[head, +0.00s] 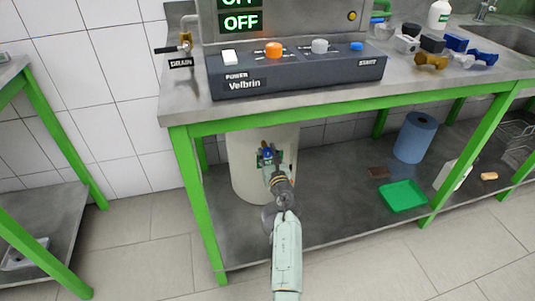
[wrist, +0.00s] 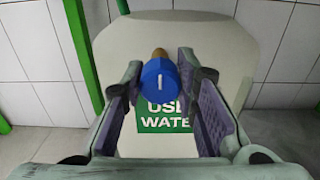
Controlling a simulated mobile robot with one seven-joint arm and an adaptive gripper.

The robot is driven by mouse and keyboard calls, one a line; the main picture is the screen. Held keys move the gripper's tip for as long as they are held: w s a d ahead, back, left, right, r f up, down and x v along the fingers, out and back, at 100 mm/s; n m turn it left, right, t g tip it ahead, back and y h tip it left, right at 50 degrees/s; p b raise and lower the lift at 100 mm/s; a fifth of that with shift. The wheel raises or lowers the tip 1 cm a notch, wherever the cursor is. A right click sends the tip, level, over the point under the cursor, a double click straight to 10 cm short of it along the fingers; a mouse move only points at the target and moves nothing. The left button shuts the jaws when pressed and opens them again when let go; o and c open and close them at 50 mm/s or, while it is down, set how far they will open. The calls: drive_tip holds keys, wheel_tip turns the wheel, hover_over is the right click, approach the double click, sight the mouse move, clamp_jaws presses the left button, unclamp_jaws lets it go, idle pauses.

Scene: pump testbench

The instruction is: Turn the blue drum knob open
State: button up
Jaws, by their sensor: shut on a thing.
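The blue drum knob (wrist: 159,84) is round with a short white mark standing upright in the wrist view. It sits on a brass-coloured stub at the front of the pale drum (wrist: 255,50), above a green label (wrist: 165,125) reading "USE WATER". My gripper (wrist: 162,72) has one finger on each side of the knob and is shut on it. In the head view, my gripper (head: 267,157) reaches under the bench to the front of the drum (head: 245,178). A little blue of the knob shows there; the rest is hidden by my gripper.
The bench's grey top (head: 190,107) overhangs the drum, with a green leg (head: 198,200) to its left. A control box (head: 300,76) stands on top. A blue roll (head: 415,137) and a green tray (head: 404,195) are on the lower shelf to the right.

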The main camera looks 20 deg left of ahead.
clamp_jaws()
drive_tip(key=shift+m+p, duration=0.3)
drive_tip(key=m+p, duration=0.3)
drive_tip(key=shift+r, duration=0.2)
drive_tip(key=m+p, duration=0.2)
drive_tip(key=m, duration=0.2)
drive_tip(key=shift+f, duration=0.1)
drive_tip(key=m+p, duration=0.2)
drive_tip(key=m, duration=0.1)
drive_tip(key=shift+d+m, duration=0.1)
drive_tip(key=shift+m, duration=0.3)
drive_tip(key=m+p, duration=0.3)
drive_tip(key=m, duration=0.3)
drive_tip(key=m+p, duration=0.2)
drive_tip(key=m, duration=0.4)
drive_tip(key=shift+f, duration=0.15)
drive_tip(key=shift+m, duration=0.4)
